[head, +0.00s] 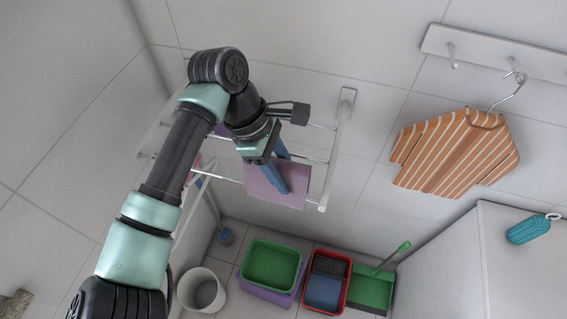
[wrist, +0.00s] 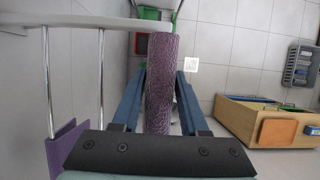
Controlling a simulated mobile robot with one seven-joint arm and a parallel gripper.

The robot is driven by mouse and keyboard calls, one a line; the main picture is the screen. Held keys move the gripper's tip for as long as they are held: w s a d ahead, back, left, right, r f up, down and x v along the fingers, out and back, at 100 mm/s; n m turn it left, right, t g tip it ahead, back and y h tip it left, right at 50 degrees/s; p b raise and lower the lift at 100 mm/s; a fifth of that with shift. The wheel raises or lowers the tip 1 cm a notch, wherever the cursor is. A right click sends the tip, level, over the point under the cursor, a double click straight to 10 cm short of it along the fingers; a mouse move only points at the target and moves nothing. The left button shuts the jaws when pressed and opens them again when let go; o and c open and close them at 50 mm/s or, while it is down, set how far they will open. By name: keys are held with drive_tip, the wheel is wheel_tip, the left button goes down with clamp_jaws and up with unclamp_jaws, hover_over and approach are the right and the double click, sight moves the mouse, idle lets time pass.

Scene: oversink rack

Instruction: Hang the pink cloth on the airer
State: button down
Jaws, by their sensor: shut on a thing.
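My gripper (head: 275,172) is shut on a mauve-pink cloth (head: 295,188), with one blue finger on each side of it. In the wrist view the cloth (wrist: 161,75) stands as a narrow upright strip between the fingers. The wall airer has white end bars (head: 335,150) and thin chrome rods. In the head view the held cloth overlaps the rods near the right end bar; I cannot tell whether it touches them. In the wrist view the rods (wrist: 102,75) run left of the cloth. Another purple cloth (wrist: 62,148) is on the rods at lower left.
An orange striped shirt (head: 455,155) hangs from a hook rail right of the airer. Below stand a white bucket (head: 201,290), a green basin (head: 271,266), a red crate (head: 328,280) and a green dustpan (head: 371,289). A white cabinet is at lower right.

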sight(284, 197)
wheel_tip(284, 197, down, 6)
drive_tip(key=b, duration=0.3)
drive_tip(key=shift+f, duration=0.25)
drive_tip(key=shift+f+b, duration=1.5)
drive_tip(key=shift+b, duration=0.3)
drive_tip(key=shift+c, duration=1.8)
unclamp_jaws()
